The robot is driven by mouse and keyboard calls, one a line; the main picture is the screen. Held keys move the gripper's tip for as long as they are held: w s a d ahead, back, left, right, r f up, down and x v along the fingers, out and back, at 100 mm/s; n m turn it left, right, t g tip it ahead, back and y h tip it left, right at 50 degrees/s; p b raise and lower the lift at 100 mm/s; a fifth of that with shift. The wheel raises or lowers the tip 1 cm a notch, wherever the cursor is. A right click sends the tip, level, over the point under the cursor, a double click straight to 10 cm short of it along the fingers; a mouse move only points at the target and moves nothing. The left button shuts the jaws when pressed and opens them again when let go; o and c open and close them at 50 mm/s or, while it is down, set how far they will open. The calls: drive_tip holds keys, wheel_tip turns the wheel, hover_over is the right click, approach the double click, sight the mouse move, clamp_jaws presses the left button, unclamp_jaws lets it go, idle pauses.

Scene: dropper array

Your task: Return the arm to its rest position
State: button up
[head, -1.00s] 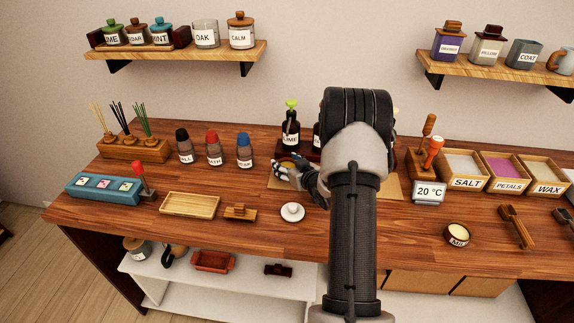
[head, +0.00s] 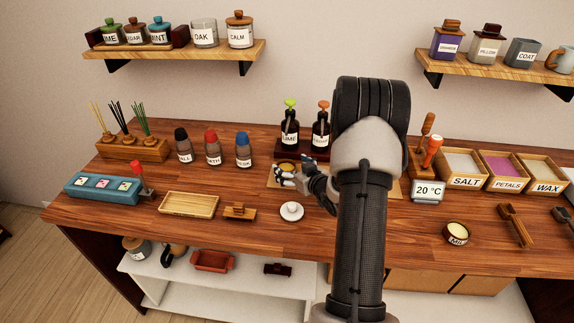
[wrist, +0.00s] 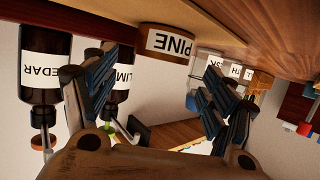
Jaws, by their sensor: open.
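My gripper (head: 280,176) is open, low over the tan mat (head: 391,188) in the middle of the counter, with my arm reaching in from the front right. In the wrist view, the two dark fingers (wrist: 152,88) stand wide apart with nothing between them. A round container labelled PINE (wrist: 168,43) lies beyond the fingertips, apart from them. In the head view it shows as a small yellow-topped tin (head: 288,166) on the mat, partly hidden by the gripper.
Dropper bottles LIME (head: 290,130) and an orange-topped one (head: 321,133) stand behind the gripper. Several capped bottles (head: 213,151) stand to the left. A white lidded dish (head: 291,211) sits in front. A temperature display (head: 428,191) stands right of my arm. Shelves (head: 190,55) hang above.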

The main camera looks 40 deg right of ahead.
drive_tip(key=v, duration=0.7)
drive_tip(key=shift+s+a+r, duration=0.1)
drive_tip(key=shift+s+r, duration=0.05)
drive_tip(key=shift+s, duration=0.2)
